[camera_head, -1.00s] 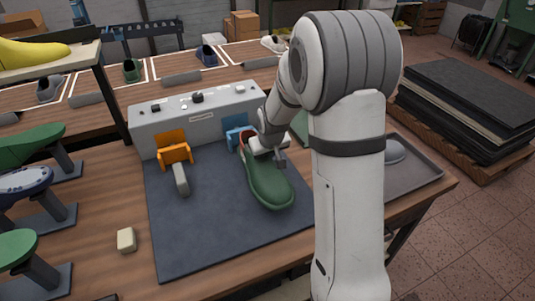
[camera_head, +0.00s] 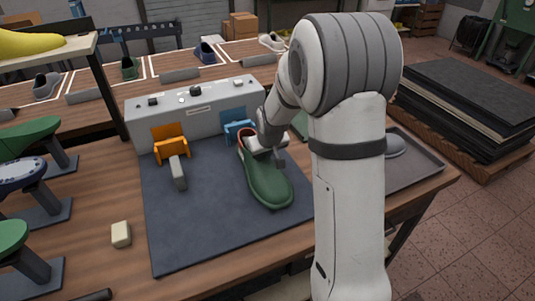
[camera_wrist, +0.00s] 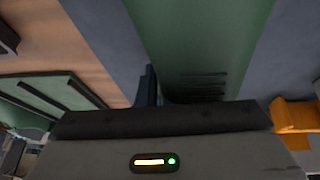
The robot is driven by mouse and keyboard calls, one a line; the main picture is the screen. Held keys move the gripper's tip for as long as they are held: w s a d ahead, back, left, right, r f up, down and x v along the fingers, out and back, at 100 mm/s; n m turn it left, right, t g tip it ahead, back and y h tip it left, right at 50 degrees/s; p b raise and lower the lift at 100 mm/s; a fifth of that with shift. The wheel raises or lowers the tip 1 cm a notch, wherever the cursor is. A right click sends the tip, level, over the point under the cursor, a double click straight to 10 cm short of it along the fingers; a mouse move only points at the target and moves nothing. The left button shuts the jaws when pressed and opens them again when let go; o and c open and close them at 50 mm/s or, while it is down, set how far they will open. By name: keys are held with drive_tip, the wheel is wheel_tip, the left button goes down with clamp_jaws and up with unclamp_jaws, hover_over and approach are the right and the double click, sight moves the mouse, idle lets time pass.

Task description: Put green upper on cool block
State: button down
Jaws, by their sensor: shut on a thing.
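The green upper (camera_head: 268,186) is held over the dark mat, its red-lined opening toward the back and its toe toward the front. My gripper (camera_head: 266,152) is shut on it near the opening. The upper also fills the top middle of the wrist view (camera_wrist: 205,40). The blue block (camera_head: 236,130) stands on the front of the grey machine, just behind the upper's heel end. The upper and my gripper hide what lies below the blue block. I cannot tell whether the upper touches anything beneath it.
An orange block (camera_head: 170,142) with a grey post (camera_head: 178,172) is left of the upper. The grey machine (camera_head: 195,112) closes off the back. The dark mat (camera_head: 205,220) is clear in front. A pale small block (camera_head: 121,234) and green lasts (camera_head: 28,132) are on the left.

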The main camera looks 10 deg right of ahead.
drive_tip(key=shift+s+f+g, duration=0.15)
drive_tip(key=shift+s+f, duration=0.15)
drive_tip(key=shift+f, duration=0.3)
drive_tip(key=shift+s+f+g, duration=0.15)
drive_tip(key=shift+s+f, duration=0.15)
drive_tip(key=shift+f, duration=0.3)
drive_tip(key=shift+w+f, duration=0.25)
drive_tip(key=shift+w, duration=0.25)
drive_tip(key=shift+s+r, duration=0.1)
drive_tip(key=shift+r, duration=0.05)
drive_tip(key=c, duration=1.9)
unclamp_jaws()
drive_tip(key=shift+r, duration=0.1)
drive_tip(key=shift+c, duration=0.2)
drive_tip(key=o, duration=0.4)
drive_tip(key=shift+r, duration=0.15)
drive_tip(key=shift+w+r, duration=0.1)
drive_tip(key=shift+w, duration=0.15)
